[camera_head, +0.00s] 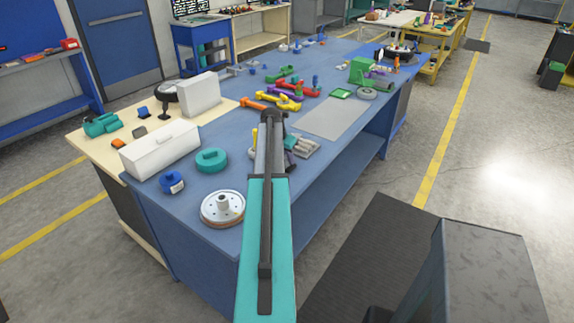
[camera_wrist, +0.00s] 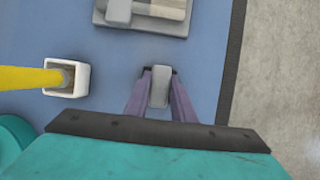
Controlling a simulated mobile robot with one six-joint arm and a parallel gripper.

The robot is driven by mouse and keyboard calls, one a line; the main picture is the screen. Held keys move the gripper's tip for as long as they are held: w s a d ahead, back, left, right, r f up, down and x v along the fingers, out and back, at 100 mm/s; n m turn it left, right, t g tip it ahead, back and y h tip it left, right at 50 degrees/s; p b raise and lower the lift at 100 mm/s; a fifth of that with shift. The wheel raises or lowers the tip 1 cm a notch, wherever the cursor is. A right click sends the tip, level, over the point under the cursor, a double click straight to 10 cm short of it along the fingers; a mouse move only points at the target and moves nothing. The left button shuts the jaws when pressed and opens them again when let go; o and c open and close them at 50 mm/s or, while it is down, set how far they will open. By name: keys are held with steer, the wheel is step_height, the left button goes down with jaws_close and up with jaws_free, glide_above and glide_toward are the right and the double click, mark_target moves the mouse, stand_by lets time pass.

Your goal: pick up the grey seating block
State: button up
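The grey seating block (camera_wrist: 160,87) is a small upright block with rounded corners in the wrist view, near the blue bench's edge. My gripper (camera_wrist: 161,80) has its two purple fingers on either side of it. The fingertips lie close along its sides. I cannot tell whether they press on it or leave a thin gap, nor whether it rests on the bench. In the head view my teal and dark arm reaches over the bench and hides the fingers and the block.
A grey tray (camera_wrist: 140,27) with light parts lies beyond the block. The blue bench (camera_head: 228,120) holds a teal ring (camera_head: 211,161), a white-rimmed disc (camera_head: 222,208) and a white box (camera_head: 160,149).

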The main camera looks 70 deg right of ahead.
jaws_close()
steer(key=shift+r, duration=0.2)
steer(key=shift+r+b, duration=0.7)
steer(key=shift+r, duration=0.45)
steer(key=w+a+r+b, duration=0.1)
steer(key=w+a+b, duration=0.1)
steer(key=w+a, duration=0.2)
steer(key=w+a+r+b, duration=0.1)
steer(key=w+a, duration=0.3)
steer(key=a, duration=0.6)
steer(key=shift+r+b, duration=0.2)
steer(key=shift+b, duration=0.4)
steer(key=shift+d, duration=0.1)
